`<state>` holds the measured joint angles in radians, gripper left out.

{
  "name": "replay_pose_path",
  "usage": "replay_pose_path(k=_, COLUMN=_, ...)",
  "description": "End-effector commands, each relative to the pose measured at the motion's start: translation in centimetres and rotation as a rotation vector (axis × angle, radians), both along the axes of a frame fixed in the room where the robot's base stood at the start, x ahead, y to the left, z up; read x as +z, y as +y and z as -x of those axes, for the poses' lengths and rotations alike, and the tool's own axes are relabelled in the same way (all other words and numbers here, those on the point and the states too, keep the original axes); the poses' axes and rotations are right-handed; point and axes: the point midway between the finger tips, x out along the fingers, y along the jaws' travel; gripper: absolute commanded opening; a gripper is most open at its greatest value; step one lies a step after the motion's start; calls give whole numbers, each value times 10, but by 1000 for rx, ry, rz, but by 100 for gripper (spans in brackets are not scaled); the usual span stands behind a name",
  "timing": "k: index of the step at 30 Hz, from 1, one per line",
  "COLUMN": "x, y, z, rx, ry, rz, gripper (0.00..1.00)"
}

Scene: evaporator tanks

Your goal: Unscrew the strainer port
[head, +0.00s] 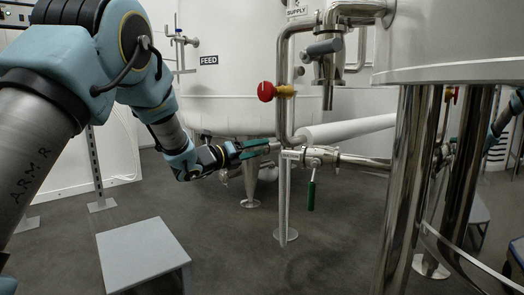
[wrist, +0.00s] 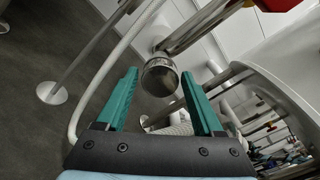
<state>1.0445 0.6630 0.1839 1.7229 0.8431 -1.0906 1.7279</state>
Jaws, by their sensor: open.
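The strainer port appears to be the round metal cap (wrist: 160,77) on the end of a steel pipe in the wrist view. In the head view, a short metal fitting with a small label (head: 291,159) sits at the left end of the low pipe, just beyond my fingertips. My gripper (head: 262,147) is open, with green fingers. In the wrist view the fingers of my gripper (wrist: 159,74) stand left and right of the cap, which shows between their tips. Nothing is held. I cannot tell whether the cap is within finger depth or beyond it.
A green-handled valve (head: 311,192) hangs right of the fitting. A red valve knob (head: 266,91) is above it. A thin upright post (head: 284,205) stands below. The FEED tank (head: 225,100) is behind. A grey step (head: 143,252) stands on the floor at front left.

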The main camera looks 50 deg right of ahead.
Motion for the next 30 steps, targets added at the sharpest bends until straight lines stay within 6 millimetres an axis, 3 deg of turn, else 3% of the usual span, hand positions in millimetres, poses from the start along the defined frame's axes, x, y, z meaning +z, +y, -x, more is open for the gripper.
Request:
replay_pose_path(k=6, x=0, y=0, z=0, rx=-1, ry=-121, rz=8, gripper=69)
replay_pose_path(k=15, x=1, y=0, z=1, rx=0, ry=-477, rz=28, gripper=69)
replay_pose_path(k=23, x=1, y=0, z=1, rx=0, ry=-516, rz=30, gripper=69)
replay_pose_path(k=30, x=1, y=0, z=1, rx=0, ry=-515, rz=30, gripper=44)
